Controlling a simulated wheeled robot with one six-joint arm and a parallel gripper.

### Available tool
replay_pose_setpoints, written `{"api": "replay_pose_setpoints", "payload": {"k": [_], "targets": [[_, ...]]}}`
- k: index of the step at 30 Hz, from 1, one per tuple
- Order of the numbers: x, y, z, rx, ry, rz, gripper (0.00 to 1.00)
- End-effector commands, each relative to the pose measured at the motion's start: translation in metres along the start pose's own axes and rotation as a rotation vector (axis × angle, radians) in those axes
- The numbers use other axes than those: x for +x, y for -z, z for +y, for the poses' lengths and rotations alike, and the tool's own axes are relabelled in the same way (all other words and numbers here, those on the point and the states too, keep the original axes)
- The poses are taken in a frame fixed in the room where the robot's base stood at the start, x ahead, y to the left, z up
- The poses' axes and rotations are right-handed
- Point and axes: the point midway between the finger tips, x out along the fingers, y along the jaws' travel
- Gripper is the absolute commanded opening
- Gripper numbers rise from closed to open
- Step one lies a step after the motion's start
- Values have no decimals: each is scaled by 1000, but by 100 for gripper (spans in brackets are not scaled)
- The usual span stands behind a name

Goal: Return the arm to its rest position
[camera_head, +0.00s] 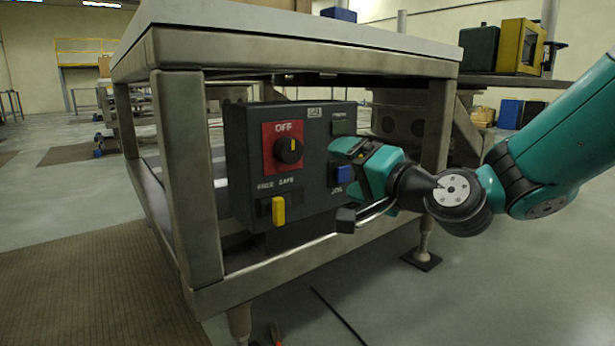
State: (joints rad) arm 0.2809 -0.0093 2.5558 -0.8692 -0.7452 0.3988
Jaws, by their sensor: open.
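My gripper (360,163), on the end of my teal and black arm (560,145), is at the right side of a dark control box (248,170). It is open; its fingertips are hard to make out against the box. I see nothing held in it. The arm reaches in from the right edge of the view, with its elbow at the far right. I cannot tell whether the gripper touches the box.
The box has a red OFF plate with a black knob (288,151), a yellow handle (278,210) and a blue button (343,173). A dark block on a metal rod (346,220) juts out below. A steel-framed table (186,180) surrounds the box. Floor (510,270) at right is clear.

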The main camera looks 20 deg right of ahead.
Motion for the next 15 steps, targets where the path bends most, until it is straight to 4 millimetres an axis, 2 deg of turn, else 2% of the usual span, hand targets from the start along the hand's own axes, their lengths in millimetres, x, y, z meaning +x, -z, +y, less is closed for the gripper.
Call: {"api": "replay_pose_setpoints", "payload": {"k": [5,8,9,11,12,15], "targets": [[0,-7,-9,-23,-7,-45,86],[-3,-30,-30,-100,-34,-187,86],[-8,-44,-41,-148,-50,-275,86],[-19,-67,-58,-238,-80,-427,86],[-29,-82,-68,-304,-101,-537,86],[-64,-111,-86,-467,-155,-801,86]]}}
